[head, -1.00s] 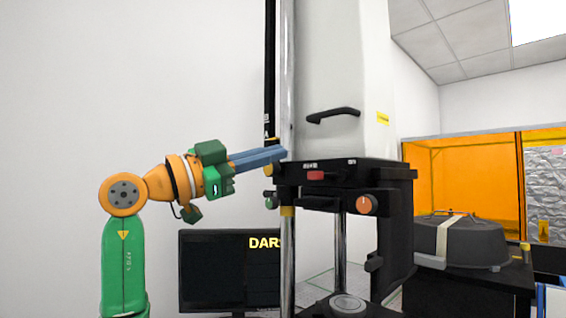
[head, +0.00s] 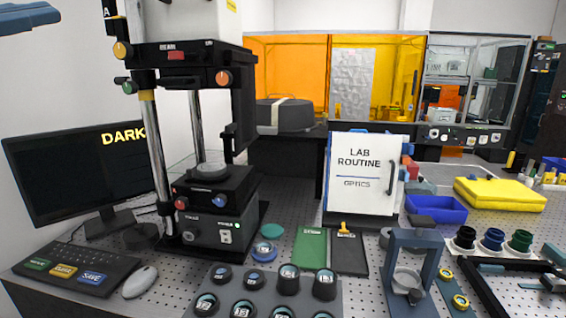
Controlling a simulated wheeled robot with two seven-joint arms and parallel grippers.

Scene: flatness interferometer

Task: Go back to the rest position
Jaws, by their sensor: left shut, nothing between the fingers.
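My left gripper (head: 52,16) shows only by its blue fingers at the top left corner of the head view; they lie together with nothing between them. The rest of that arm is outside the picture. It is up and to the left of the interferometer (head: 205,190), a black stand with a pale upper housing, metal posts, and red and orange knobs. The fingers appear apart from it. My right gripper is not in view.
A monitor (head: 80,175) reading DARK, a keyboard (head: 75,272) and a mouse (head: 139,281) are at the left. Dark round pieces fill a front tray (head: 262,300). A white LAB ROUTINE box (head: 362,172), blue bin (head: 436,210) and yellow case (head: 500,194) stand at the right.

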